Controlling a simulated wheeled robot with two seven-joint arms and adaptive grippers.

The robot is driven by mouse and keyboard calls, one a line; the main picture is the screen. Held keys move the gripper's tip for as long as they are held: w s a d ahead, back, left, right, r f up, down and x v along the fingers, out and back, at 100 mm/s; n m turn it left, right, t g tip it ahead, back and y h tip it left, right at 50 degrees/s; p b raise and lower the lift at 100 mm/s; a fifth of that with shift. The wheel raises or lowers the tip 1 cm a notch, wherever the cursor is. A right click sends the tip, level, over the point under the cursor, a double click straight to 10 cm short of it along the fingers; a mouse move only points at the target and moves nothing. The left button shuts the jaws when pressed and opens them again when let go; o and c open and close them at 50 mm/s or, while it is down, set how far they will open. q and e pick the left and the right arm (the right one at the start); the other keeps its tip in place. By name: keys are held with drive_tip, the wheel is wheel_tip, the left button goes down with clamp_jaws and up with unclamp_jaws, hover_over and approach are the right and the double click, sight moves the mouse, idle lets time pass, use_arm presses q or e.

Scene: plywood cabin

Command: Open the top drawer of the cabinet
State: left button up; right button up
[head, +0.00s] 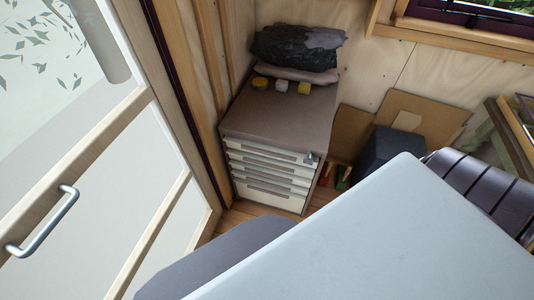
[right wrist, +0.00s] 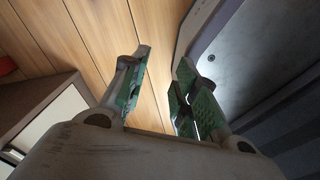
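The cabinet (head: 275,118) stands in the corner in the head view, with a brown top and a stack of white drawer fronts. The top drawer (head: 270,152) is the uppermost front and looks closed. A small metal key or lock (head: 310,158) sits at the upper right of the front. My right gripper (right wrist: 160,85) shows in the right wrist view, its green-padded fingers apart with nothing between them. A brown-edged body with a pale front (right wrist: 55,125) at the left there may be the cabinet. Neither gripper shows in the head view.
A large pale tabletop (head: 400,235) fills the lower right, with a dark grey rounded surface (head: 215,255) beside it. A glazed door with a metal handle (head: 45,225) is at left. Dark bundles (head: 295,48) and small blocks (head: 282,86) lie on the cabinet.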

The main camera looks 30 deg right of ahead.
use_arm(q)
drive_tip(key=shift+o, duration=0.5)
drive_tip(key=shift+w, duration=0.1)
use_arm(e)
drive_tip(key=w+d+r+n+t+h+p, duration=0.1)
drive_tip(key=w+r+n+h, duration=0.1)
drive_tip(key=w+r+n, duration=0.5)
drive_tip(key=w+d+r+n+t+h+p, duration=0.1)
drive_tip(key=w+r+n+h, duration=0.2)
drive_tip(key=w+n, duration=0.75)
drive_tip(key=w+d+r+n+t+h+p, duration=0.1)
drive_tip(key=w+r+n+h, duration=0.1)
drive_tip(key=w+r+n, duration=0.5)
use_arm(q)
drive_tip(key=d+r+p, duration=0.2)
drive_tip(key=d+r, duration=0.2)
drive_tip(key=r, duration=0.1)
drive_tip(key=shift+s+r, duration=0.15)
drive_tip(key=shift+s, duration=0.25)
use_arm(e)
drive_tip(key=w+a+r+n+t+h, duration=0.2)
drive_tip(key=w+r+n+t+h, duration=0.1)
drive_tip(key=w+r+n, duration=0.5)
drive_tip(key=w+a+r+n+t+h, duration=0.3)
drive_tip(key=w+r+n, duration=0.6)
drive_tip(key=r, duration=0.6)
drive_tip(key=shift+w+r+t, duration=0.2)
drive_tip(key=shift+w+t, duration=0.35)
drive_tip(key=shift+t, duration=0.15)
drive_tip(key=shift+d, duration=0.1)
